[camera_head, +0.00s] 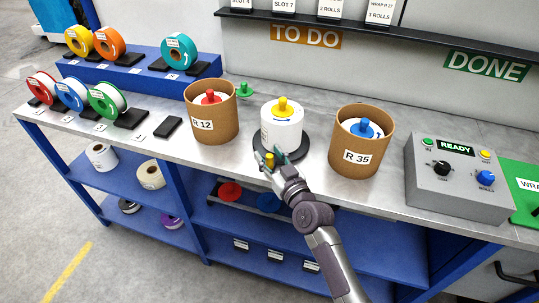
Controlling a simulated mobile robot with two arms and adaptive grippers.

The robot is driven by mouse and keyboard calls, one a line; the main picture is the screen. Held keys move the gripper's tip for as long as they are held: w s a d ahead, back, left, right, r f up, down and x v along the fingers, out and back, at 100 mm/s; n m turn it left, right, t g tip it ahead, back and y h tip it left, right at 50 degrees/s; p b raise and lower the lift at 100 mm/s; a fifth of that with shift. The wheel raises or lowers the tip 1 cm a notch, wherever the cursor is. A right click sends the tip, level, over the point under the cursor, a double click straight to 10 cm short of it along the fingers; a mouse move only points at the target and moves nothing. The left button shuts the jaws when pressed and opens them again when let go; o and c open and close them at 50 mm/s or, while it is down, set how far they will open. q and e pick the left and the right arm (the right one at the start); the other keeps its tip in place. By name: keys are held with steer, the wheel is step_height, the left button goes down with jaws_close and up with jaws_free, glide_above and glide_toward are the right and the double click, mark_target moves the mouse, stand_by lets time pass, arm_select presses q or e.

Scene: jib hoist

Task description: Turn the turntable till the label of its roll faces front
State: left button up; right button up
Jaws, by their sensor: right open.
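The turntable (303,152) is a dark round disc on the grey bench, between two cardboard tubs. A white roll (281,128) stands upright on it, with a yellow knobbed plug (283,107) on top. I make out no label on the side of the roll that shows. A small yellow peg (269,160) stands at the front left of the turntable. My right gripper (275,156) is open at this peg, its fingers close around or beside it; I cannot tell if they touch. It hides part of the disc's front. My left gripper is out of view.
The tub R 12 (205,126) stands close on the left, the tub R 35 (357,157) on the right. A grey control box (458,180) reading READY is further right. A green knobbed plug (243,90) lies behind. Coloured spools stand on the left.

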steer(key=shift+w, duration=0.1)
jaws_close()
stand_by(0.4)
steer(key=shift+s+d, duration=0.2)
steer(key=shift+d, duration=0.55)
jaws_free()
steer(key=shift+s, duration=0.1)
